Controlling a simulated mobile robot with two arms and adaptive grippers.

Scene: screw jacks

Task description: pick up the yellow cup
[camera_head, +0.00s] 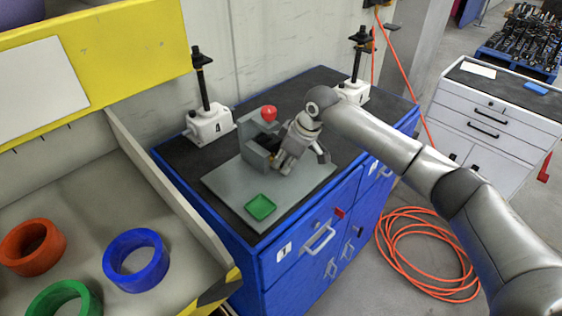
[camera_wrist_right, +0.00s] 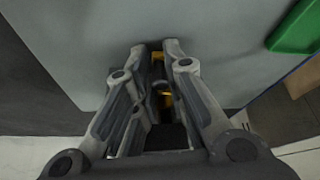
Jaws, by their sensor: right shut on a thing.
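My right gripper (camera_head: 284,167) points down over the grey plate (camera_head: 226,188) on the blue cabinet, beside a grey upright fixture (camera_head: 256,148). In the right wrist view its fingers (camera_wrist_right: 158,50) are closed around a small yellow thing (camera_wrist_right: 158,57), most likely the yellow cup. Only slivers of yellow show between the fingers, so its shape is mostly hidden. In the head view the gripper hides nearly all of it. I cannot tell whether it touches the plate. My left gripper is not in view.
A red ball (camera_head: 269,113) tops the fixture. A green square tray (camera_head: 260,207) lies near the plate's front corner. White screw jacks (camera_head: 209,124) (camera_head: 352,92) stand at the back. Coloured rings, including a blue one (camera_head: 135,260), lie in the bin at left.

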